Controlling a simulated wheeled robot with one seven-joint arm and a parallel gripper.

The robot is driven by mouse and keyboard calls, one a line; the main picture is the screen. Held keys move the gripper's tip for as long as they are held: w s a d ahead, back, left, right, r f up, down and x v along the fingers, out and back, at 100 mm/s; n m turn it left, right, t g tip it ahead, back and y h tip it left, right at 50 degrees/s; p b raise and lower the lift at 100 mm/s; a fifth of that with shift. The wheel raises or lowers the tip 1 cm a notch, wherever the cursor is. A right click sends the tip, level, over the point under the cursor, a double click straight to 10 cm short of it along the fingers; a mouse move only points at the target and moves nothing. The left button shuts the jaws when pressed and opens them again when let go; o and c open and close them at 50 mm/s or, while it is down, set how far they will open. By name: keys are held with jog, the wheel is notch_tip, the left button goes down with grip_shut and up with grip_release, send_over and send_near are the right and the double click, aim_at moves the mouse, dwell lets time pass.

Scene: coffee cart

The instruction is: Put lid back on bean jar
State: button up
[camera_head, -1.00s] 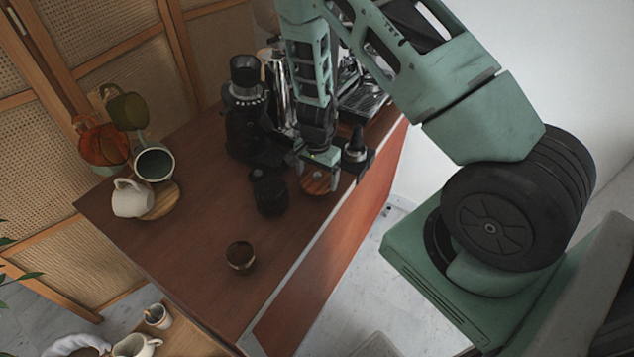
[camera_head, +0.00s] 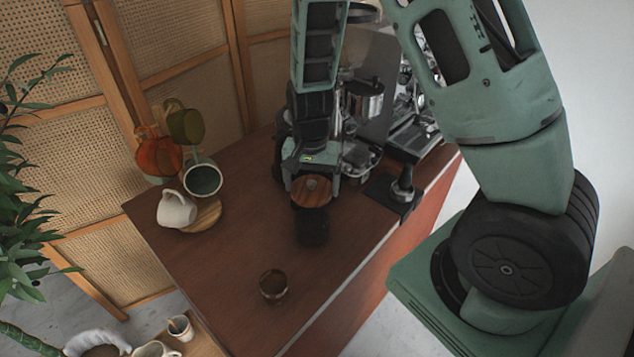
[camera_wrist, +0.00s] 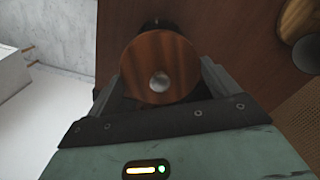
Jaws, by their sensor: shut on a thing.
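The round wooden lid (camera_head: 311,190) with a small metal knob is between the fingers of my gripper (camera_head: 311,188), which is shut on it. In the wrist view the lid (camera_wrist: 160,67) sits between the two fingers (camera_wrist: 160,85), knob facing the camera. The dark bean jar (camera_head: 312,228) stands upright on the cart top, directly below the lid in the head view. The lid covers the jar's mouth from view, so I cannot tell whether they touch. In the wrist view only a dark sliver of the jar (camera_wrist: 158,24) shows past the lid.
A small brown cup (camera_head: 273,286) stands near the cart's front. A tamper on a black stand (camera_head: 402,190) is to the right. The brown cart top (camera_head: 235,250) between is clear.

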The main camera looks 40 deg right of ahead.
jog(key=shift+f+b, duration=2.15)
jog(key=shift+f, duration=0.15)
jog(key=shift+f+b, duration=0.55)
jog(key=shift+f, duration=0.3)
jog(key=shift+f, duration=0.15)
dwell(0.4)
jog(key=o, duration=0.8)
jog(key=shift+c, duration=0.2)
jog(key=shift+p, duration=0.35)
jog(key=shift+r+p, duration=3.1)
jog(key=shift+r, duration=0.45)
jog(key=shift+c, duration=0.3)
